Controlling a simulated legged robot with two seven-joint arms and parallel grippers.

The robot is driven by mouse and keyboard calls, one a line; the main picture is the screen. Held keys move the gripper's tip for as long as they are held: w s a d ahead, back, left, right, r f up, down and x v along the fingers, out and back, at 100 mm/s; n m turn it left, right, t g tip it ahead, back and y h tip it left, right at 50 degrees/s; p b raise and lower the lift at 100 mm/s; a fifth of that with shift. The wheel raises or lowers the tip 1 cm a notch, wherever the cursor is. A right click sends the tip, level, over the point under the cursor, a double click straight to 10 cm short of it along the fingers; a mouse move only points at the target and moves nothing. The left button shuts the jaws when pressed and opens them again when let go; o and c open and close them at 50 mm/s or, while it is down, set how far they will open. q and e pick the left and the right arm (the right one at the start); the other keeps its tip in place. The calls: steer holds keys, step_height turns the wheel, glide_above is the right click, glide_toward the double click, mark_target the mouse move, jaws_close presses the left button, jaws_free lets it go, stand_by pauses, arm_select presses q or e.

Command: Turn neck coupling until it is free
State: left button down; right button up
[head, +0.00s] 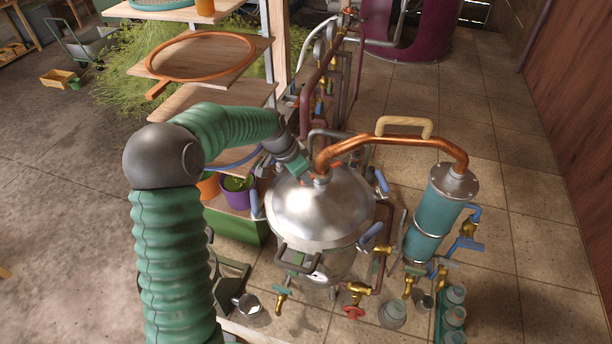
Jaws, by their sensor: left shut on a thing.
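The still (318,212) is a shiny steel vessel with a domed lid. A copper swan-neck pipe (395,140) with a wooden handle (404,121) rises from the dome's top and runs right to a teal condenser cylinder (434,215). The neck coupling (321,178) is at the pipe's left foot on the dome. My left gripper (306,171) reaches in from the left and is shut on the neck coupling. Its fingers are small here and partly hide the coupling's left side. My right gripper is not in view.
Blue-handled clamps stand around the lid's rim. Brass valves with coloured handles (354,301) sit low in front. A metal mug (247,304) stands at the lower left, and jars (455,316) at the lower right. Wooden shelves (205,62) stand behind my left arm. The tiled floor at right is clear.

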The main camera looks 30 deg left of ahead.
arm_select(q)
steer(key=shift+w+a+r, duration=0.15)
steer(key=shift+a+r, duration=0.05)
steer(key=shift+r, duration=0.05)
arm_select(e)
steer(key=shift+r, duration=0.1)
arm_select(q)
steer(key=c, duration=1.3)
jaws_free()
steer(key=shift+a, duration=0.1)
steer(key=shift+c, duration=0.2)
steer(key=shift+a+f, duration=0.1)
steer(key=shift+f, duration=0.05)
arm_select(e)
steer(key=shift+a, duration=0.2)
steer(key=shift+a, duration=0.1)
arm_select(q)
steer(key=shift+a, duration=0.1)
